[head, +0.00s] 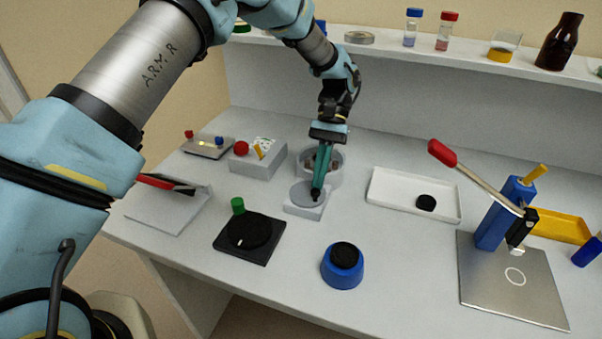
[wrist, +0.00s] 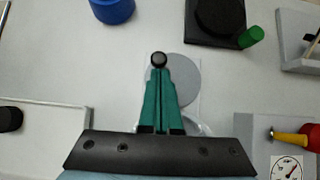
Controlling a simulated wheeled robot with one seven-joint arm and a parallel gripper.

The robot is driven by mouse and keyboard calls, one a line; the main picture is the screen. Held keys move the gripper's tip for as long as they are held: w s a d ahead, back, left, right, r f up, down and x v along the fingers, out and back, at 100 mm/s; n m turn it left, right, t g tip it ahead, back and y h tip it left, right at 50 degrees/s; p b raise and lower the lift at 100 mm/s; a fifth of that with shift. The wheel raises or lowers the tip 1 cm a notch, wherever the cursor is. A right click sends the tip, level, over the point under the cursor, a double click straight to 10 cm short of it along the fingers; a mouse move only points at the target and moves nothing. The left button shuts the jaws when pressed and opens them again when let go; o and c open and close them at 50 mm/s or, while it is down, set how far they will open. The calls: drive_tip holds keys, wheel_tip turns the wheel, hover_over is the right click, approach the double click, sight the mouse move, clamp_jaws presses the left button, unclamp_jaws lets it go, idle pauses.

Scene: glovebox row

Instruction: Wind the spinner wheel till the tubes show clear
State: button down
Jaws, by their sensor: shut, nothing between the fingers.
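The spinner wheel (head: 302,194) is a flat grey disc on a pale block, low in front of a round grey bowl (head: 337,178). It also shows in the wrist view (wrist: 187,82). A dark round knob (wrist: 159,58) shows at the wheel's edge, right at my fingertips. My gripper (head: 317,192) points down over the wheel with its green fingers shut and empty. I cannot tell if the tips touch the knob. Small brownish shapes, perhaps the tubes (head: 309,162), show in the bowl partly behind my gripper; whether they are clear cannot be made out.
Left stand a grey box (head: 262,165) with a red knob and a black plate (head: 262,256) with a dial and green knob. A blue round base (head: 342,275) is in front. Right are a white tray (head: 385,202) and a lever press (head: 505,225). A bottle shelf runs behind.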

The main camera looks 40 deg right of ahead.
drive_tip(key=shift+s+a+m+t+y, duration=0.1)
drive_tip(key=shift+s+m+t+y, duration=0.1)
drive_tip(key=shift+m+t, duration=0.35)
drive_tip(key=shift+s+a+m+t+y, duration=0.1)
drive_tip(key=shift+m+t+y, duration=0.15)
drive_tip(key=shift+m, duration=0.5)
drive_tip(key=shift+r, duration=0.1)
wheel_tip(320, 180, up, 10)
drive_tip(key=b, duration=0.3)
